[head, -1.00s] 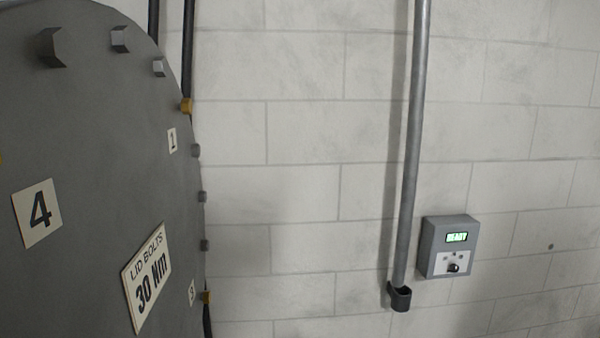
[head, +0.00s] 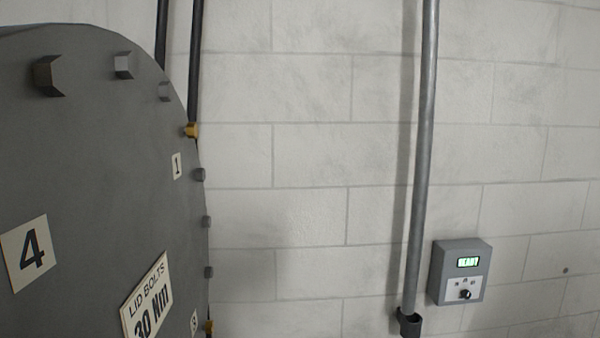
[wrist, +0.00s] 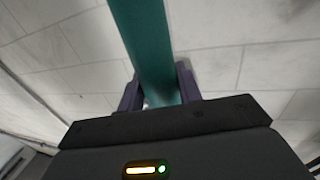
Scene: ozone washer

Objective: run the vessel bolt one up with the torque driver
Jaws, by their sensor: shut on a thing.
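My gripper (wrist: 158,90) shows only in the wrist view, its two purple fingers shut on a long teal bar, which I take to be the torque driver (wrist: 142,40). The bar runs up out of the picture; its tip is hidden. In the head view, the grey round vessel lid (head: 110,190) fills the left side. A yellow bolt, by its label vessel bolt one (head: 192,130), sits on the lid's rim beside the tag "1" (head: 176,166). My gripper and the driver are out of the head view, so their distance from the bolt cannot be told.
Several grey bolts (head: 123,65) and another yellow bolt (head: 208,327) line the rim. A "LID BOLTS 30 Nm" plate (head: 147,297) is on the lid. A grey control box (head: 460,271) reading "READY" and a vertical pipe (head: 421,160) are on the block wall. Space before the wall looks clear.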

